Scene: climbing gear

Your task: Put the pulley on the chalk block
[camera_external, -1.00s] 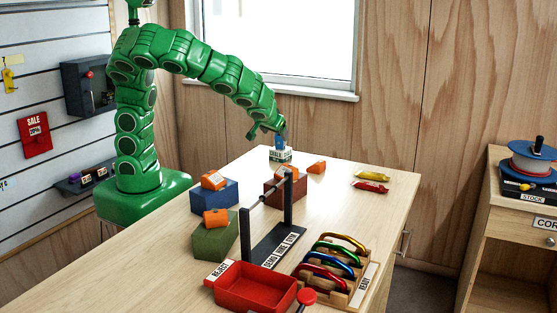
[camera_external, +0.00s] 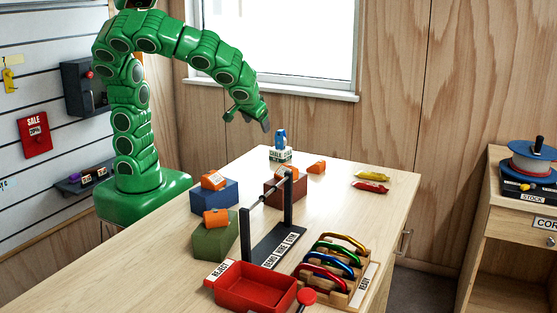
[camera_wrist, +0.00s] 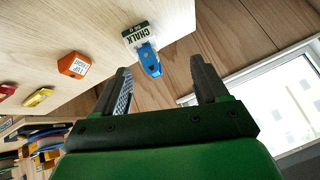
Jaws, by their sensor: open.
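The blue pulley (camera_external: 281,138) stands upright on top of the chalk block (camera_external: 281,155), a white and green block at the table's far end. In the wrist view the pulley (camera_wrist: 149,60) also shows against the chalk block (camera_wrist: 136,36), ahead of the fingers. My gripper (camera_external: 248,120) is open and empty. It is in the air to the upper left of the pulley, apart from it. In the wrist view my gripper (camera_wrist: 162,80) has its two dark fingers spread with nothing between them.
On the table (camera_external: 345,210) are blue (camera_external: 214,196), green (camera_external: 212,241) and brown blocks, orange holds (camera_external: 317,167), a dark rail stand (camera_external: 275,243), a red tray (camera_external: 252,288), a rack of carabiners (camera_external: 335,265), and yellow and red items (camera_external: 371,186).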

